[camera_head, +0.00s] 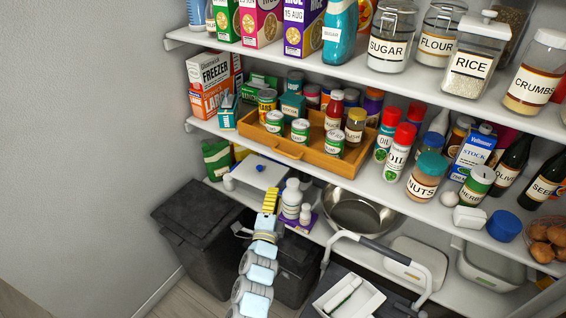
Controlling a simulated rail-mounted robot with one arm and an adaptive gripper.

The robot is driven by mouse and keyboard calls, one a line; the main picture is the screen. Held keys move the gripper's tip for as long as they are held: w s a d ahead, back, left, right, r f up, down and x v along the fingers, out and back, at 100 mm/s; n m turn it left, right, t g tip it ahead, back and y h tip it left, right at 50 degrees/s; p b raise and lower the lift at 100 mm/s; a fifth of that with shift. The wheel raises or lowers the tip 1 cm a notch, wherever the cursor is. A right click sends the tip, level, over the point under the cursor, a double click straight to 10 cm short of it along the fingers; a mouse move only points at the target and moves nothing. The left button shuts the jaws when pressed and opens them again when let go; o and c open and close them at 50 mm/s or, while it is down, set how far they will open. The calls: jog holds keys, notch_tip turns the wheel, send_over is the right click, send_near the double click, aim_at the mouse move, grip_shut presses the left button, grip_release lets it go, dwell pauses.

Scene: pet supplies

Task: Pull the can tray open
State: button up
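The can tray (318,162) is a shallow wooden tray on the middle shelf, with its front wall close to the shelf's front edge. A handle (287,151) shows on that front wall. Several green-and-white cans (300,130) stand in it, with a red-capped bottle (334,108) and a yellowish jar (355,126). My gripper (270,194) has yellow fingers pointing up toward the shelf. It is below and left of the handle in the picture, apart from the tray. I see nothing held, and the finger gap cannot be made out.
Red-capped oil bottles (397,150) stand close to the tray's right side, and freezer boxes (209,82) to its left. The lower shelf holds white bottles (292,198) beside my gripper and a metal bowl (362,211). Dark bins (200,228) stand below.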

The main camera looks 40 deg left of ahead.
send_near(283, 153)
jog(key=shift+f+x, duration=0.3)
jog(key=shift+x, duration=1.5)
jog(key=shift+b+x, duration=0.8)
jog(key=shift+x, duration=2.65)
grip_shut()
